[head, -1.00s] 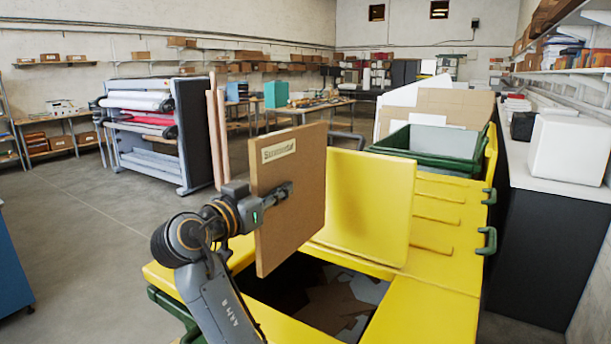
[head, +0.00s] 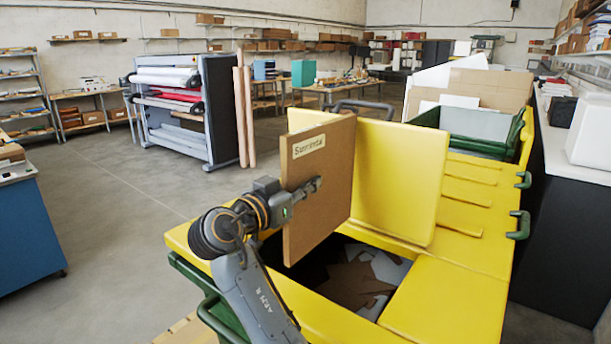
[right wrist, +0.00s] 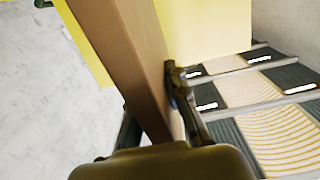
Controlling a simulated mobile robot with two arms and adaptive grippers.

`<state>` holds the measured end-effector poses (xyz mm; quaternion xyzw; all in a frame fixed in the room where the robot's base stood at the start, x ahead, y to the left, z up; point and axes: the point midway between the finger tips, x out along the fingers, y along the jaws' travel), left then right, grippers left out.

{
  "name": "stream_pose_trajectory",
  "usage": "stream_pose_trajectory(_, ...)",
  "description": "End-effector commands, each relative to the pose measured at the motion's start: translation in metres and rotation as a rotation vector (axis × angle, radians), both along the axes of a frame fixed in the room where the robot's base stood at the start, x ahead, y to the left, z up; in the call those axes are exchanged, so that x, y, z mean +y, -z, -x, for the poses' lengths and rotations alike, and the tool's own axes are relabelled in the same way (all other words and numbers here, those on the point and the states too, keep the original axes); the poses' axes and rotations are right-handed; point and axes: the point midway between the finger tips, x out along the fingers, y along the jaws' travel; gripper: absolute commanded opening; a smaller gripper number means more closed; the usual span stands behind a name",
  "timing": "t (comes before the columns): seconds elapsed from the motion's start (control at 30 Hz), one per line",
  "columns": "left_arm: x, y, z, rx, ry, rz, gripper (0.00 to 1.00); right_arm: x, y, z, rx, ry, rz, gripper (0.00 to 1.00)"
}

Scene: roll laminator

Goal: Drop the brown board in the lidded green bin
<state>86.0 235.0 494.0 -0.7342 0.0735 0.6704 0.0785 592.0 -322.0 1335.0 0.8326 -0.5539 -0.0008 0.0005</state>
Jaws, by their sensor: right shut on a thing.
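The brown board (head: 325,200) is a flat upright panel with a small paper label near its top. My right gripper (head: 306,190) is shut on it. The right wrist view shows the board's edge (right wrist: 118,60) between the fingers (right wrist: 165,110). The lidded green bin has yellow lids and a green body (head: 192,280). One yellow lid (head: 395,180) stands raised behind the opening (head: 375,270), where scraps of card and paper lie inside. The board is held upright over the left part of the opening, its lower edge near the rim. My left gripper is not in view.
A second green bin (head: 432,120) with large boards (head: 490,85) stands behind. A dark counter with a white top (head: 555,200) runs along the right. A blue cabinet (head: 30,235) is at left. The roll laminator (head: 185,110) stands farther back. Bare floor lies between.

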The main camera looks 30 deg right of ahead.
Motion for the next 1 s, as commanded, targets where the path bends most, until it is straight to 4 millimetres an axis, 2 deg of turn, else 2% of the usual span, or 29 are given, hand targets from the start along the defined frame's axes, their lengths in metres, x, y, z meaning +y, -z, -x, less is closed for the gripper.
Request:
stream_pose_trajectory(0.3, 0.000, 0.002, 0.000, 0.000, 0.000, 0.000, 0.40, 0.000, 0.004, 0.000, -0.002, 0.000, 0.001, 0.00)
stream_pose_trajectory(0.33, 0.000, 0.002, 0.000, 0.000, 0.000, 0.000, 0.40, 0.000, 0.004, 0.000, -0.002, 0.000, 0.001, 0.18)
stream_pose_trajectory(0.43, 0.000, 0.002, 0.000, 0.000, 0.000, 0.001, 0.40, 0.000, 0.004, 0.000, -0.002, 0.000, 0.001, 0.39)
stream_pose_trajectory(0.47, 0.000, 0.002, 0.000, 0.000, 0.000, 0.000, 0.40, 0.000, 0.004, 0.000, -0.002, 0.000, 0.001, 0.41)
stream_pose_trajectory(0.77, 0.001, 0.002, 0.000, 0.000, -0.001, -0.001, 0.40, 0.002, 0.005, 0.001, 0.000, 0.000, -0.001, 0.41)
stream_pose_trajectory(0.87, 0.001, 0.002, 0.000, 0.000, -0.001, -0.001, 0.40, 0.011, 0.005, 0.004, 0.000, -0.001, -0.001, 0.41)
stream_pose_trajectory(1.0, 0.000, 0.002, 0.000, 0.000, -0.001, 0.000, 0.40, 0.032, 0.005, 0.012, 0.001, -0.004, -0.002, 0.41)
